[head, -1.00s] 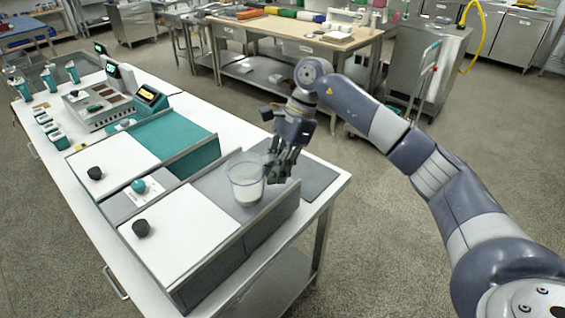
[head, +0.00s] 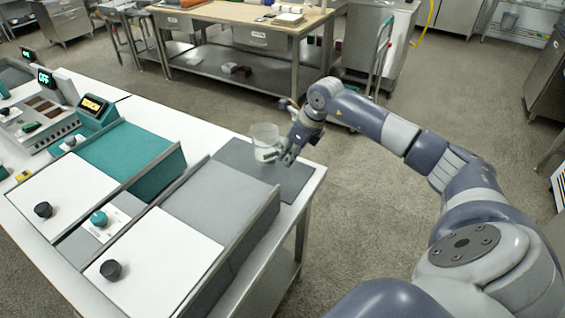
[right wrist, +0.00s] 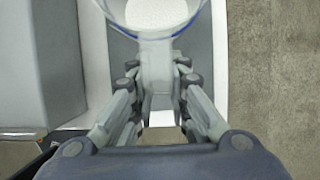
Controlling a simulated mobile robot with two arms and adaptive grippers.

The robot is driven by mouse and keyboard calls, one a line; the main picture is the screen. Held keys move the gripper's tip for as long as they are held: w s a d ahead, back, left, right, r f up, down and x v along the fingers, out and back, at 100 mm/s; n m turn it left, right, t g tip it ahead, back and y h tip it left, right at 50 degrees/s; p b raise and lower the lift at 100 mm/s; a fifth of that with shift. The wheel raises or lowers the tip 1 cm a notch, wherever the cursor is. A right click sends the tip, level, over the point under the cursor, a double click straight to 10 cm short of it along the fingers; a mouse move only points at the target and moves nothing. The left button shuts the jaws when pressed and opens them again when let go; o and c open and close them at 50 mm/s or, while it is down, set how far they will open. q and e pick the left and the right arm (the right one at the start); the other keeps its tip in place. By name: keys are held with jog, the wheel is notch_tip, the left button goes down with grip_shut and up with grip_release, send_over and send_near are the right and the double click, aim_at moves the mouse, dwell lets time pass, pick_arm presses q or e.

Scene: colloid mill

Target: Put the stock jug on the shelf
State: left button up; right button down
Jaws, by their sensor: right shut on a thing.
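The stock jug (head: 265,137) is a clear jug with white contents, upright at the far edge of the dark grey mat (head: 287,185) at the table's right end. My right gripper (head: 285,156) is shut on its handle, on the jug's right side. In the right wrist view the jug (right wrist: 165,14) shows at the top, with its handle (right wrist: 158,65) between the fingers. I cannot tell whether the jug's base touches the mat. I cannot tell which surface is the shelf. My left gripper is not in view.
A grey-topped unit (head: 215,195) and a teal-topped unit (head: 125,150) stand on the white table left of the mat. A control panel (head: 45,110) is farther left. A workbench (head: 245,37) with a lower shelf stands behind, across open floor.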

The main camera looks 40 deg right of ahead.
jog(key=shift+w+f, duration=0.1)
jog(key=shift+f, duration=0.65)
notch_tip(320, 180, down, 2)
jog(key=shift+a+f+p, duration=0.1)
jog(key=shift+f+p, duration=0.05)
jog(key=shift+p, duration=0.2)
jog(key=shift+f, duration=0.35)
jog(key=c, duration=1.9)
grip_release()
jog(key=shift+f, duration=0.2)
jog(key=o, duration=0.4)
jog(key=shift+c, duration=0.2)
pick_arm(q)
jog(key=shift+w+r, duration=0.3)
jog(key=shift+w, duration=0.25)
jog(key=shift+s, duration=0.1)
pick_arm(e)
jog(key=shift+r, duration=0.1)
